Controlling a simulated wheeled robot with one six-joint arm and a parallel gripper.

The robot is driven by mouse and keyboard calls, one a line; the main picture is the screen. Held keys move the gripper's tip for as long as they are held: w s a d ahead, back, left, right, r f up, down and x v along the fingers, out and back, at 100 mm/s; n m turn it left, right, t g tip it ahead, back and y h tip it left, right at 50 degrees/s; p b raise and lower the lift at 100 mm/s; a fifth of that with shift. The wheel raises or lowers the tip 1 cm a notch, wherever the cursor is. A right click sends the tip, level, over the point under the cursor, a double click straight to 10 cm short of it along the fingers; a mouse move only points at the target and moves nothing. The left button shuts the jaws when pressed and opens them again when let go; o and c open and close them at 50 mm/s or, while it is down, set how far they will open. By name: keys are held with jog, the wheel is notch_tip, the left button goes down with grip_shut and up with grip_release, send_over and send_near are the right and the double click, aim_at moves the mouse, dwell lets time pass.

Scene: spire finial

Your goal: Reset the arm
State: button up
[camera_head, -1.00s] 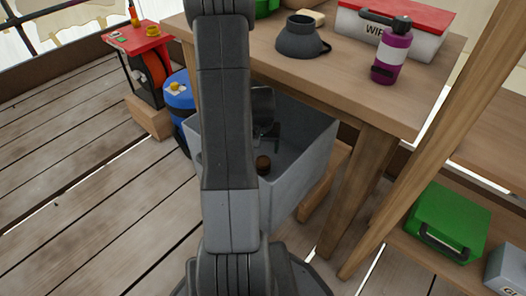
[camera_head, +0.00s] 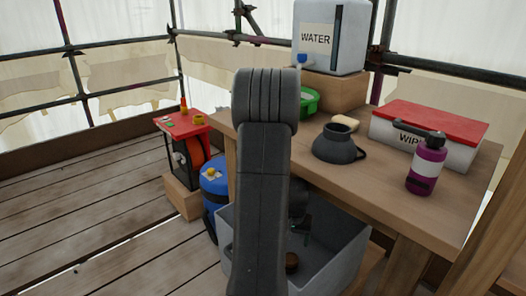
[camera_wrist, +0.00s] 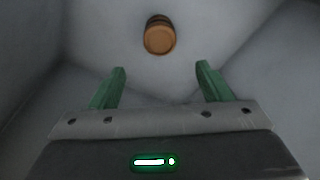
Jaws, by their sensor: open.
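My gripper (camera_wrist: 160,85) shows in the wrist view with its two green fingers spread apart and nothing between them. A small brown, round-topped object (camera_wrist: 160,36) lies in the grey bin beyond the fingertips, apart from them. In the head view my arm reaches down into the grey bin (camera_head: 345,262), and the gripper is mostly hidden behind the arm. The brown object also shows in the bin in the head view (camera_head: 292,262), just right of my arm.
A wooden table (camera_head: 385,195) stands over the bin, holding a dark pot (camera_head: 338,146), a purple bottle (camera_head: 426,165), a red-lidded wipes box (camera_head: 425,135) and a water container (camera_head: 330,38). A blue drum (camera_head: 214,184) and a red-topped stand (camera_head: 187,125) are left. Floor at left is clear.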

jog(key=f+b, duration=0.1)
jog(key=f, duration=0.2)
jog(key=f+b, duration=0.1)
jog(key=f, duration=0.3)
jog(key=w+f+b, duration=0.1)
jog(key=f+b, duration=0.1)
jog(key=f, duration=0.2)
jog(key=shift+w+d, duration=0.1)
jog(key=shift+d, duration=0.1)
jog(key=shift+r+p, duration=0.45)
jog(key=shift+r, duration=0.05)
jog(key=shift+f, duration=0.15)
